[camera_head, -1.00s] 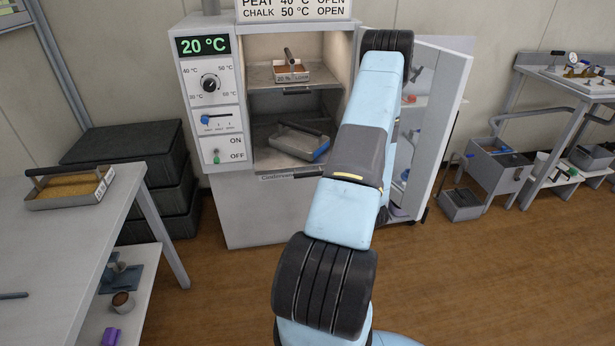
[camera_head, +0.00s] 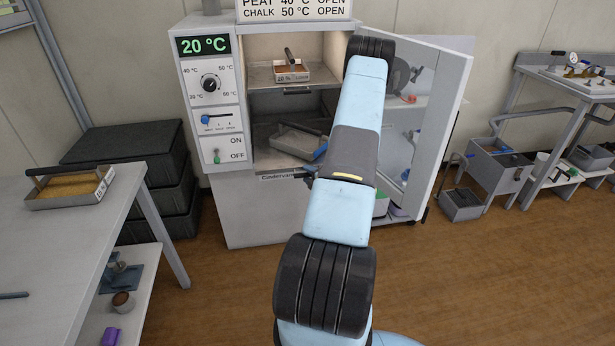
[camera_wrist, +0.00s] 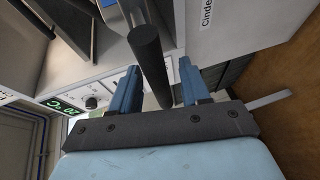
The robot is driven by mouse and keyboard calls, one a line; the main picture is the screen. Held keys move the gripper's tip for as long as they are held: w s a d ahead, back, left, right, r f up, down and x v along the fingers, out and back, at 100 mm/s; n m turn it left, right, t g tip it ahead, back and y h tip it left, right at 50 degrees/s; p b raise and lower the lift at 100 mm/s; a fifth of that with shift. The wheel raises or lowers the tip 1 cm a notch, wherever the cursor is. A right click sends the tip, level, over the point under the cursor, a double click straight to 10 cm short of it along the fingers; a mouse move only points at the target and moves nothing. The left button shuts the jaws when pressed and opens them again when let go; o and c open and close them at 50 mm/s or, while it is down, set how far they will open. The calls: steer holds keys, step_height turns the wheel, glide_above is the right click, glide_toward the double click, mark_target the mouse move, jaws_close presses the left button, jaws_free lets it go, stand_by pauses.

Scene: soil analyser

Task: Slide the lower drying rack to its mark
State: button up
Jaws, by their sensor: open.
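The drying oven (camera_head: 212,115) stands open. The lower rack (camera_head: 264,158) is in its lower bay, with a grey tray (camera_head: 292,141) on it that has a dark handle. The upper rack (camera_head: 262,78) sits above and carries a tray of brown soil (camera_head: 290,75). In the wrist view, my gripper (camera_wrist: 159,68) is open, with its blue fingers on either side of a dark round bar (camera_wrist: 153,70), which looks like the lower rack's handle. I cannot tell whether the fingers touch it. My arm hides the bay's right side, and the mark cannot be made out.
The oven door (camera_head: 440,125) stands open to the right, close beside my arm. A table (camera_head: 75,235) with a soil tray (camera_head: 70,188) is at left. Dark crates (camera_head: 125,145) stand beside the oven. The wooden floor in front is clear.

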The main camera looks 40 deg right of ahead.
steer(key=shift+w, duration=0.2)
jaws_close()
stand_by(0.4)
steer(key=shift+s, duration=0.1)
